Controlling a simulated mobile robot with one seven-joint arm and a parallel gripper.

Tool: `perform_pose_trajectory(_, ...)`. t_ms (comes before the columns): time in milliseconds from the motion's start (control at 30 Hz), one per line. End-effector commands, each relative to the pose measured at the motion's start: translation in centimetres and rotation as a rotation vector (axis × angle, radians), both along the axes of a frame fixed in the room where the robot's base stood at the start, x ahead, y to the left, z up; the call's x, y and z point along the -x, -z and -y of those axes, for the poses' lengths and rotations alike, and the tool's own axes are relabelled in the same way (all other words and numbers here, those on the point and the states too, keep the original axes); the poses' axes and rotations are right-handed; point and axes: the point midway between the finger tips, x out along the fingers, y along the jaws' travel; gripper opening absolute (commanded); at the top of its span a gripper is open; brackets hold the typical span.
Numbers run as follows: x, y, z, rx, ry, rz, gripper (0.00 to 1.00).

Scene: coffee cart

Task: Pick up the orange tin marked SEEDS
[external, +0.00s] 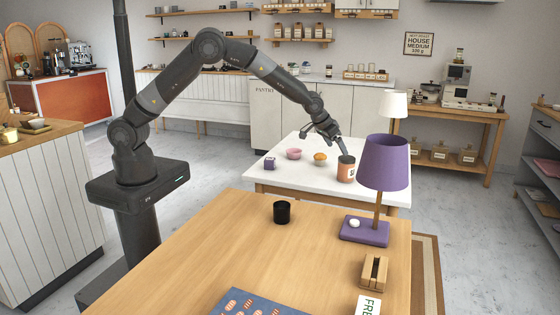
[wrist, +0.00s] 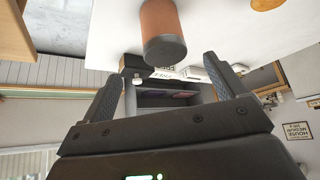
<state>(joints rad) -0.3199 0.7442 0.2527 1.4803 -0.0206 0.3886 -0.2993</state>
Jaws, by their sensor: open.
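The orange tin (external: 345,174) with a dark lid stands upright on the white table, near its right side. A pale label shows on its side, but I cannot read it. In the wrist view the tin (wrist: 160,20) is at the top middle, its dark lid towards me. My gripper (external: 328,141) is above the table, just up and left of the tin in the external view. In the wrist view my gripper (wrist: 161,68) has its two fingers wide apart, with the tin's lid just beyond the gap between them. Nothing is held.
On the white table (external: 302,181) are a purple box (external: 270,163), a pink bowl (external: 294,154) and an orange item (external: 320,159), left of the tin. A purple lamp (external: 385,163) stands close in front on the wooden table (external: 225,245), with a black cup (external: 282,212).

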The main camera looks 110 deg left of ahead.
Motion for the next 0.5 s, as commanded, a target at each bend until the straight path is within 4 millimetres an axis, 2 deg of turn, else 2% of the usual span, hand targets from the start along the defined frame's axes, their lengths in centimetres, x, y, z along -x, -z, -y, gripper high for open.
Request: perform_pose_trajectory(500, -2.1, 5.5, -2.9, -0.007, -0.012, -0.001, 0.9)
